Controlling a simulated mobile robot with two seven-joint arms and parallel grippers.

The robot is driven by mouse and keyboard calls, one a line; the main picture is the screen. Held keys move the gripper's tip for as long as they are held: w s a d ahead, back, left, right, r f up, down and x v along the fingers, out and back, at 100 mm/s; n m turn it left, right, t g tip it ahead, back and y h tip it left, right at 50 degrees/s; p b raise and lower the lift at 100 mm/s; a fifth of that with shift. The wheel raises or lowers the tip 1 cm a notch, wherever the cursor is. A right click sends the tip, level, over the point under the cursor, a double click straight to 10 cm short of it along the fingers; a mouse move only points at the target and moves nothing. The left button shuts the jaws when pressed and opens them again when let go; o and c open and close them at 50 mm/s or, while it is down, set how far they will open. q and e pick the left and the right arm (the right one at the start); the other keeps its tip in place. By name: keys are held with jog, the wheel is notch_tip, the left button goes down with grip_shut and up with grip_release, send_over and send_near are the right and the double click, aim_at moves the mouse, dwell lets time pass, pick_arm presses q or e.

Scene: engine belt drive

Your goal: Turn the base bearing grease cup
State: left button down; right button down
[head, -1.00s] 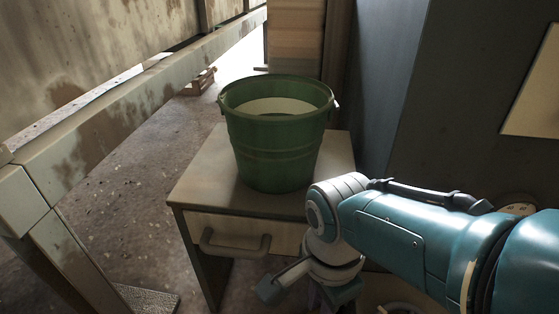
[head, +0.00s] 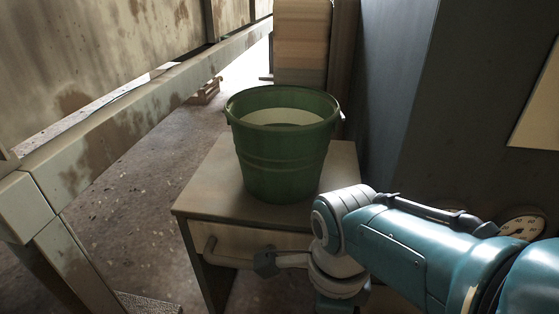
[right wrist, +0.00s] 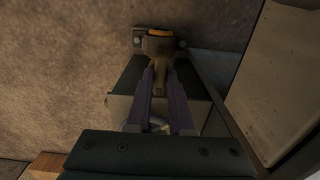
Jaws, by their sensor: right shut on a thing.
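In the right wrist view, the grease cup (right wrist: 158,52) is a dull brass-brown fitting with an orange band at its far end. The fingers partly hide that part. In the head view, my right arm comes in from the right and reaches down in front of the cabinet; the cup cannot be made out there. My left gripper is not in view.
A green bucket (head: 283,160) with pale contents stands on a small cabinet (head: 200,190) with a drawer handle. A dark panel (head: 440,110) rises at the right. A stained beam (head: 120,120) runs along the left. The floor (head: 130,210) between beam and cabinet is clear.

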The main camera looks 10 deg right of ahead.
dwell(0.4)
jog(key=c, duration=0.8)
grip_release()
notch_tip(320, 180, up, 10)
jog(key=p, duration=0.9)
